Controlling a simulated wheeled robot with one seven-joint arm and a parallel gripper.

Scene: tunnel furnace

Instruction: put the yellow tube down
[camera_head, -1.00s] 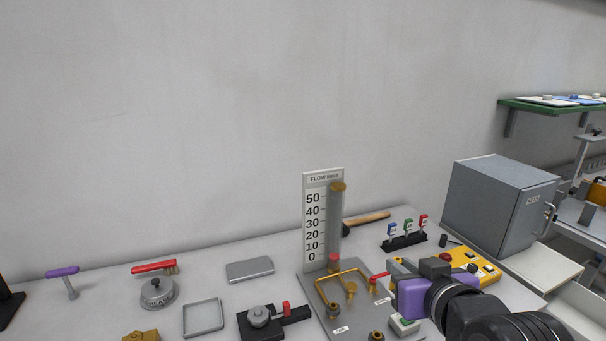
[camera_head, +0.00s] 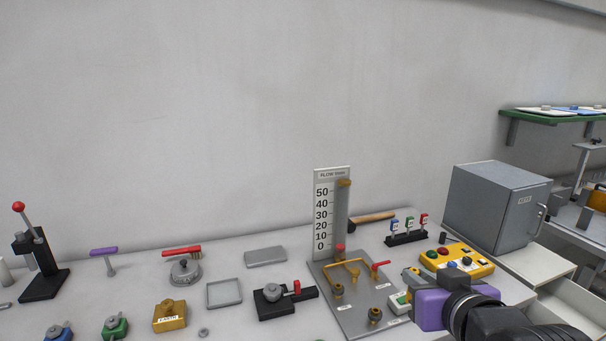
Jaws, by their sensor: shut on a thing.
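My gripper (camera_head: 412,288) is at the lower right, beside the right edge of the flow panel, with its purple body and black wrist toward the camera. It is shut on a small yellow piece (camera_head: 411,272), which I take for the yellow tube. Only a bit of it shows at the fingertips; the rest is hidden by the gripper. I cannot tell whether it touches anything below. A bent yellow-brass pipe (camera_head: 350,262) is on the grey flow panel (camera_head: 352,317), below the upright flow scale (camera_head: 323,220).
A rack with coloured tags (camera_head: 407,238) and a hammer (camera_head: 373,217) lie behind. A grey tray (camera_head: 224,293) and a black clamp block (camera_head: 272,306) are left of the panel.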

